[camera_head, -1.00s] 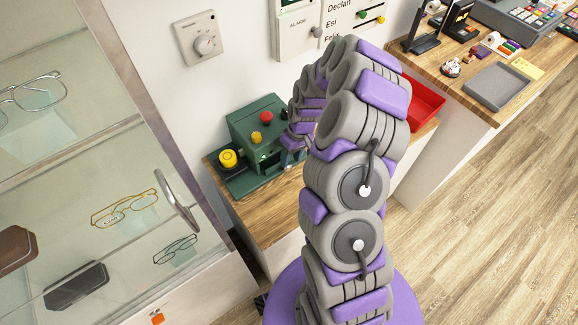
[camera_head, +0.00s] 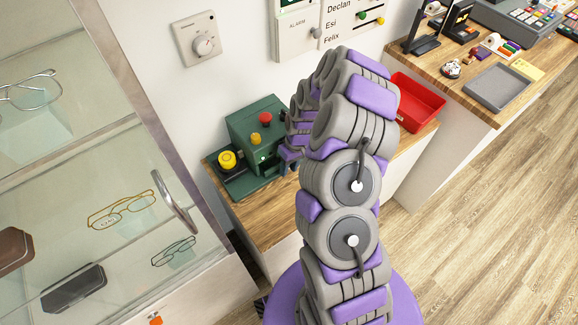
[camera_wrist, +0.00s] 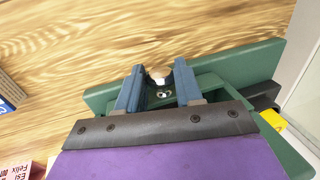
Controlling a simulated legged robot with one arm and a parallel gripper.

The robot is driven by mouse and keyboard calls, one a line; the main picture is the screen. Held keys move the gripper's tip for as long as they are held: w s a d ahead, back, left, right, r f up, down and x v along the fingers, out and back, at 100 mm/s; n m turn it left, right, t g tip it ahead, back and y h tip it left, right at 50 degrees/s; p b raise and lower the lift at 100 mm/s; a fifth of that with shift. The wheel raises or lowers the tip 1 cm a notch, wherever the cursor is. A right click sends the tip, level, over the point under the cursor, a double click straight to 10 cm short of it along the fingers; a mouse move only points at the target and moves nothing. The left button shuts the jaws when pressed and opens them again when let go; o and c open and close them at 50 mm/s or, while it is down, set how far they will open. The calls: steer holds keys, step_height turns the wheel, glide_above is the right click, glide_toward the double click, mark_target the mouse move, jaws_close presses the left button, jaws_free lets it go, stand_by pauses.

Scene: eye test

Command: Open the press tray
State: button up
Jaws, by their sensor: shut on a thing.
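The green press (camera_head: 258,135) stands on the wooden counter against the wall, with a red button on top and a yellow button on its base at left. It also shows in the wrist view as a green body (camera_wrist: 262,62). A lighter green part, which looks like the press tray (camera_wrist: 208,82), lies between and behind my fingers, with a pale knob (camera_wrist: 159,74) at its front. My gripper (camera_wrist: 158,78) has its two blue-grey fingers on either side of this knob and is shut on it. In the head view my gripper (camera_head: 289,157) is at the press's right side, mostly hidden by my arm.
A red bin (camera_head: 416,103) stands on the counter to the right. A glass display case (camera_head: 90,150) with eyeglasses and a handle stands close at left. A second counter (camera_head: 455,75) with a grey tray (camera_head: 497,87) is at upper right. Wooden floor is clear at right.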

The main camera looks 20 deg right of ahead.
jaws_close()
steer(key=s+p, duration=0.1)
steer(key=s, duration=0.2)
steer(key=s+d+p, duration=0.1)
steer(key=s, duration=0.2)
steer(key=s+d+p, duration=0.1)
steer(key=s, duration=0.2)
steer(key=shift+s, duration=0.35)
steer(key=o, duration=0.6)
jaws_free()
steer(key=shift+d+r, duration=0.1)
steer(key=p+v, duration=0.2)
steer(key=v, duration=1.5)
steer(key=shift+w, duration=0.15)
